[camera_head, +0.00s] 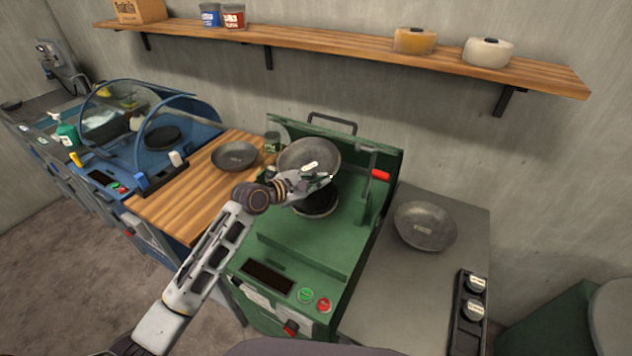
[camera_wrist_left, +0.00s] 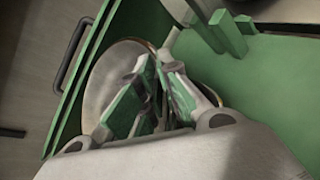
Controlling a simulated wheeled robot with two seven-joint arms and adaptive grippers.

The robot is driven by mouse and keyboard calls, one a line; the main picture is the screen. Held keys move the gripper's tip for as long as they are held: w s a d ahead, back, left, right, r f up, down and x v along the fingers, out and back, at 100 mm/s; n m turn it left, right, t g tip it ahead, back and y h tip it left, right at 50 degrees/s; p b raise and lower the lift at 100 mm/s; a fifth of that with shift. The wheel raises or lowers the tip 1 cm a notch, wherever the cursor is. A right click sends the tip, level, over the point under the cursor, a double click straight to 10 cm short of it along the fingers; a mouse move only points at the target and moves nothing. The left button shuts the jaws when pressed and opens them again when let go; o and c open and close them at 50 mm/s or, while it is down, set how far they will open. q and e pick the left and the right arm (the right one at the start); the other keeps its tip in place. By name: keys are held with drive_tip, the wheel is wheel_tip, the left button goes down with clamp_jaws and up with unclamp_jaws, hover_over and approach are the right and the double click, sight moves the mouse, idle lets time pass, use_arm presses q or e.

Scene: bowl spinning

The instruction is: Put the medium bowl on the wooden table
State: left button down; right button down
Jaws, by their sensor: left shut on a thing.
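The wooden table (camera_head: 185,203) is left of the green machine. A second grey bowl (camera_head: 235,156) rests at its back. A third, larger-looking bowl (camera_head: 425,226) sits on the grey counter at right. My right gripper is out of view.
The green machine (camera_head: 300,262) has a raised back panel and a side arm with a red handle (camera_head: 381,175). A blue machine (camera_head: 205,115) with a clear cover borders the table's left. The front of the wooden table is clear. A wall shelf (camera_head: 350,45) runs above.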

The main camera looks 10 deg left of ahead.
use_arm(q)
drive_tip(key=w+a+f+n+y, duration=0.2)
drive_tip(key=a, duration=0.9)
drive_tip(key=w+a+f+n+y, duration=0.1)
drive_tip(key=a+n+y, duration=0.15)
drive_tip(key=a, duration=0.75)
drive_tip(key=n+y, duration=0.4)
hover_over(209, 209)
drive_tip(key=shift+w+r+t+b, duration=0.1)
drive_tip(key=shift+r+t+b, duration=0.15)
drive_tip(key=shift+t+b, duration=0.15)
drive_tip(key=shift+f, duration=3.1)
drive_tip(key=shift+m, duration=0.25)
drive_tip(key=shift+f, duration=1.9)
